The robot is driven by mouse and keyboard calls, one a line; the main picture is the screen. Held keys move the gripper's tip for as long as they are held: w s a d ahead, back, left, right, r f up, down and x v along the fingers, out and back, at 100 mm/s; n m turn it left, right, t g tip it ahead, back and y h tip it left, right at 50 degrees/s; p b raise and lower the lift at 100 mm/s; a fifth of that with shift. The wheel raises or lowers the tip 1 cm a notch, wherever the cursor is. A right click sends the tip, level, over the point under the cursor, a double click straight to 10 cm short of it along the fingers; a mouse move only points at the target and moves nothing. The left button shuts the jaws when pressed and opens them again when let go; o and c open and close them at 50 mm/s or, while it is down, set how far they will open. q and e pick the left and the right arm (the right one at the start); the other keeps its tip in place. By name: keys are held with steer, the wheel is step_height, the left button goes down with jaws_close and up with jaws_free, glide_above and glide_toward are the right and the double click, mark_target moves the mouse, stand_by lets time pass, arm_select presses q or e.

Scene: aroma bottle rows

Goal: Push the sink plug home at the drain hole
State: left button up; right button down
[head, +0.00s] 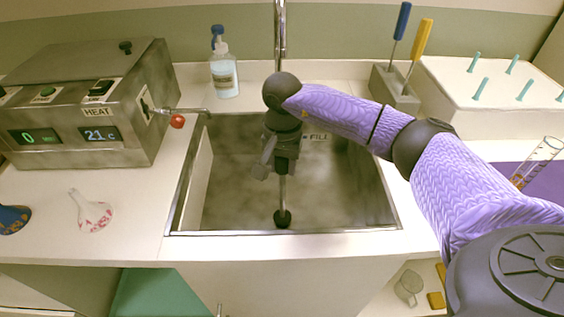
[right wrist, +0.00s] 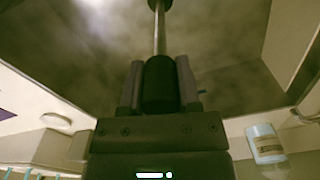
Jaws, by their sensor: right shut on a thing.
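My right gripper (head: 282,168) points down into the sink (head: 225,205). It is shut on the dark handle of the sink plug (head: 283,217). In the right wrist view the gripper (right wrist: 159,82) has a finger on each side of the black handle, and the plug's metal rod (right wrist: 159,35) runs away from it. The plug's dark round end is low in the sink, near its front wall. I see no drain hole; it may be under the plug. Whether the plug is seated or hovers cannot be told. My left gripper is not in view.
A steel heater box (head: 85,110) with a red-tipped spout (head: 178,121) stands left of the sink. A soap bottle (head: 224,72) and a tap (head: 280,35) are behind it. A tool block (head: 393,92) and a pegged white box (head: 495,95) stand at the right.

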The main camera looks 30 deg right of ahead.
steer(key=shift+f+b, duration=0.7)
steer(key=shift+f, duration=0.3)
steer(key=shift+c, duration=1.2)
jaws_free()
steer(key=shift+r, duration=0.4)
step_height(320, 180, up, 9)
steer(key=shift+r+p, duration=0.1)
steer(key=shift+p, duration=1)
